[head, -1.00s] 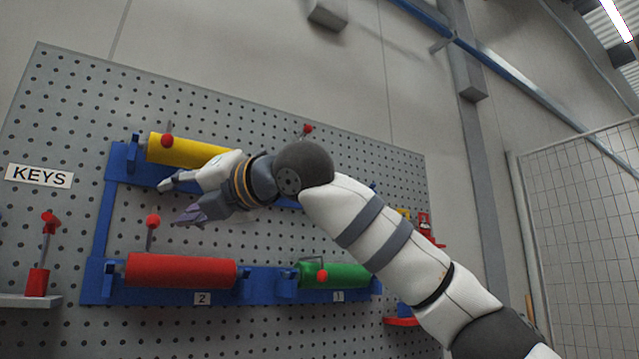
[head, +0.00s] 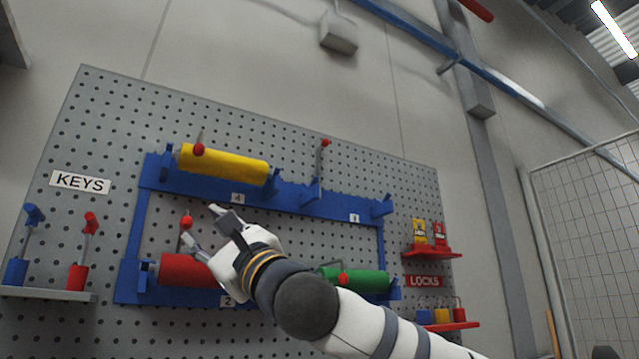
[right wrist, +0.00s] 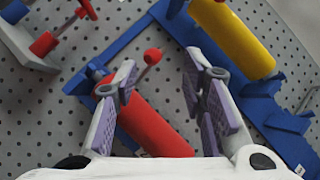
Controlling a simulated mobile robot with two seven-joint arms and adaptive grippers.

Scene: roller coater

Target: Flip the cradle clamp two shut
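Cradle two holds a red roller (head: 186,270) at the lower left of the blue frame. Its clamp is a thin lever with a red ball knob (head: 186,222), standing up above the roller. In the right wrist view the knob (right wrist: 153,56) tops a rod rising from beside the red roller (right wrist: 152,128). My right gripper (head: 200,226) is open, its fingers pointing up and left close to the knob. In the right wrist view the knob shows between the two purple-padded fingers, nearer the left one. Contact cannot be told. My left gripper is not in view.
A yellow roller (head: 225,164) sits in the upper left cradle and a green roller (head: 358,281) in the lower right one. The upper right cradle (head: 318,197) is empty, its lever up. A key shelf (head: 50,294) is at left; lock shelves (head: 432,253) are at right.

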